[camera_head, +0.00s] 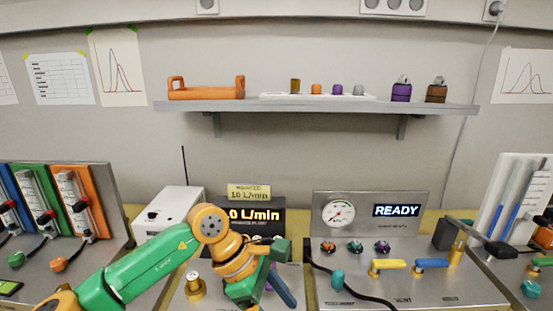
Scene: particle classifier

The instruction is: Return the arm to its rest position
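My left arm, green and orange, comes in from the lower left and bends over the front of the flow display box (265,215). Its wrist end (250,272) is low in the middle of the view, over the panel with the brass knob. The fingers of my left gripper cannot be made out clearly, so I cannot tell whether they are open or shut. A dark blue bar (284,291) shows just beside the wrist; I cannot tell what it belongs to. My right arm and gripper are not in view.
A brass knob (195,287) stands left of the wrist. Right of it is a panel with a gauge (338,214), a READY display (396,211), a yellow handle (389,264) and a blue handle (431,263). A white box (172,208) with an antenna stands behind the arm. A shelf (440,107) hangs above.

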